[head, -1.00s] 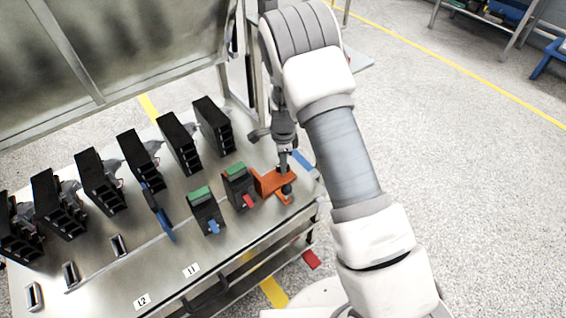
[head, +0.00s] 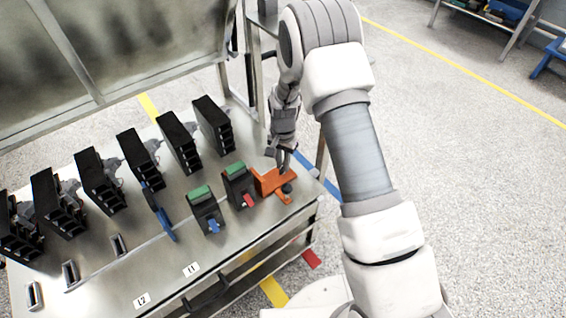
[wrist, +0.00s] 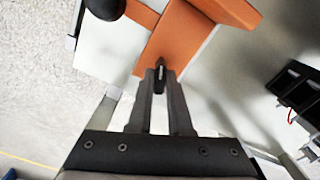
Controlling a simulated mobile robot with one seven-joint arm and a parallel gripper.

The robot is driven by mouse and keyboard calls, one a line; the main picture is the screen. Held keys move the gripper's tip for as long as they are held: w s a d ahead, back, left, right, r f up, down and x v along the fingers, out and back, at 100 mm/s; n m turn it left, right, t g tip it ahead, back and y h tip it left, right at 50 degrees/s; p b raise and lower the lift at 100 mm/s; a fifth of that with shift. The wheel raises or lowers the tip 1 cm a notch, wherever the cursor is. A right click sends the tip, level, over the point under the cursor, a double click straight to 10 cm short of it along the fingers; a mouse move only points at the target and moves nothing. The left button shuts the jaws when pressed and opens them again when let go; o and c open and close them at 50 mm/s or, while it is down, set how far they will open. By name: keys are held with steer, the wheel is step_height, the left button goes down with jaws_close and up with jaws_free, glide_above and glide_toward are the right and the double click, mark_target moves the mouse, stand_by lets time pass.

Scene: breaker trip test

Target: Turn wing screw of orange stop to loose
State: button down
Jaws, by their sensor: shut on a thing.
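The orange stop (head: 268,182) sits at the right end of the metal bench, beside a breaker with a green top. It also shows in the wrist view (wrist: 186,38), with a black round knob (wrist: 105,6) at its end. My gripper (head: 282,168) points down at the stop. In the wrist view its fingertips (wrist: 160,74) are closed on a small dark upright piece, the wing screw (wrist: 159,77), at the stop's edge. The fingers hide part of the screw, so I cannot tell how far it is turned.
Two green-topped breakers, one with a blue lever (head: 213,226) and one with a red lever (head: 248,199), stand left of the stop. Several black modules (head: 178,142) line the back. A blue-handled tool (head: 158,212) lies between.

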steer(key=n, duration=1.2)
steer(key=shift+n, duration=0.4)
stand_by(0.3)
steer(key=c, duration=0.8)
jaws_free()
steer(key=shift+c, duration=0.2)
step_height(320, 180, up, 18)
steer(key=p, duration=0.4)
steer(key=shift+f, duration=0.25)
